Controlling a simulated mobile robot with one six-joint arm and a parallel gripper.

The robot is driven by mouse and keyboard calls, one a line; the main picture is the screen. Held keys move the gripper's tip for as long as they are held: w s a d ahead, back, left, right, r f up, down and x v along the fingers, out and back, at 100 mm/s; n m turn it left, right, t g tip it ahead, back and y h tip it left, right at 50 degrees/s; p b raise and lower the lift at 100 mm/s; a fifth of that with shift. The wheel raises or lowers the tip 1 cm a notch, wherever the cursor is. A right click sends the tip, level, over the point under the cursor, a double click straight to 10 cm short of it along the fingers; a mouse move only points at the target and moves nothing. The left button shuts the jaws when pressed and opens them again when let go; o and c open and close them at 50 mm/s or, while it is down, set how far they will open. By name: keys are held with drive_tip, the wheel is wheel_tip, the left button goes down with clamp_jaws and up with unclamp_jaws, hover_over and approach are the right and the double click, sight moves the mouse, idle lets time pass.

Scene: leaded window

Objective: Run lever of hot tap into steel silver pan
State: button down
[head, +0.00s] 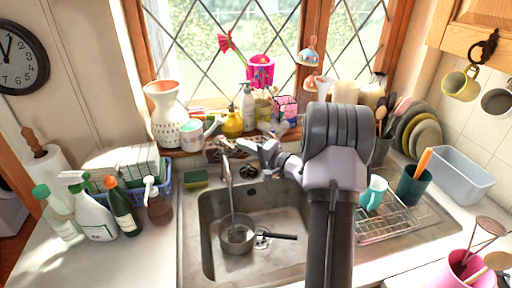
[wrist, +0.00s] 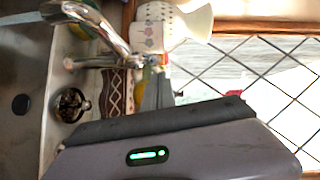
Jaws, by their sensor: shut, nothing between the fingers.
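A steel silver pan (head: 237,238) with a dark handle pointing right sits in the sink basin. The chrome tap (head: 223,147) stands at the back of the sink, and a thin stream of water (head: 230,190) falls from it into the pan. In the wrist view the tap (wrist: 98,25) shows at the upper left, with a lever-like chrome part (wrist: 90,62) beside it. I cannot tell which lever is hot. My gripper (head: 258,150) is shut and empty, just right of the tap. Contact with a lever cannot be made out.
A crowded windowsill holds a patterned vase (head: 166,115), a yellow pot (head: 232,125) and a soap bottle (head: 248,107) behind the tap. A sponge (head: 195,178) lies left of it. A dish rack (head: 388,222) stands right of the basin.

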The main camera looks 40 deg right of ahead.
drive_tip(key=shift+a+f, duration=0.15)
drive_tip(key=shift+a, duration=0.25)
drive_tip(key=a+m+h+b, duration=0.1)
drive_tip(key=a+h, duration=0.1)
drive_tip(key=a, duration=0.1)
drive_tip(key=shift+s+a+b, duration=0.1)
drive_tip(key=shift+a+b, duration=0.15)
drive_tip(key=shift+b, duration=0.15)
